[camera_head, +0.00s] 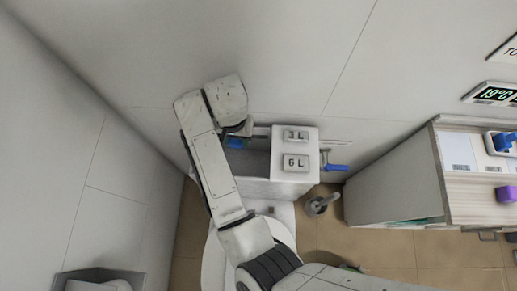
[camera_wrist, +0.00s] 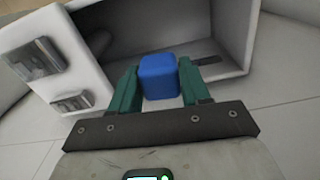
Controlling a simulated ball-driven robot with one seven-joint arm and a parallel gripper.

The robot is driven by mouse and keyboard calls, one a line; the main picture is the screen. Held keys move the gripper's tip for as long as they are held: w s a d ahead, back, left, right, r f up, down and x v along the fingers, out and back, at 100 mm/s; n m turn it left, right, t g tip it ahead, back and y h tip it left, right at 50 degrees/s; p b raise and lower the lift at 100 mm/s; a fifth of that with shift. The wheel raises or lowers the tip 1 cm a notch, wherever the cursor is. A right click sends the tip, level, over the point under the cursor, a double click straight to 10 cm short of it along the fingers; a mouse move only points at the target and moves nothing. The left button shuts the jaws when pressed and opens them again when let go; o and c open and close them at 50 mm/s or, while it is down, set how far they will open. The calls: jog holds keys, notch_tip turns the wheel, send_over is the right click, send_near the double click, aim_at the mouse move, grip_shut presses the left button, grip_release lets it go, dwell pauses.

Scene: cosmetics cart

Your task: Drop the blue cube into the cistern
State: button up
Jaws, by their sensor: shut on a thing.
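The blue cube (camera_wrist: 159,76) sits between the two green fingers of my gripper (camera_wrist: 158,90) in the wrist view. My gripper is shut on it. The cube also shows as a small blue patch in the head view (camera_head: 235,143), partly hidden by my arm's end. The white cistern (camera_head: 294,174) has a dark open compartment on its left and a part with 3 L and 6 L buttons on its right. The held cube is over or at the open compartment. In the wrist view, the cistern (camera_wrist: 85,82) opens just beyond the cube; the exact height between them is unclear.
A blue-handled valve (camera_head: 337,168) sits on the wall right of the cistern. A toilet brush holder (camera_head: 320,204) stands on the floor. A cabinet (camera_head: 395,190) at the right carries a purple block (camera_head: 506,194). A plain wall lies close behind the cistern.

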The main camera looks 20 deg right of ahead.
jog(key=shift+f+b, duration=1.65)
jog(key=shift+f, duration=0.35)
jog(key=shift+s, duration=0.1)
jog(key=o, duration=1.1)
jog(key=shift+r, duration=0.1)
notch_tip(320, 180, up, 11)
jog(key=shift+f, duration=0.15)
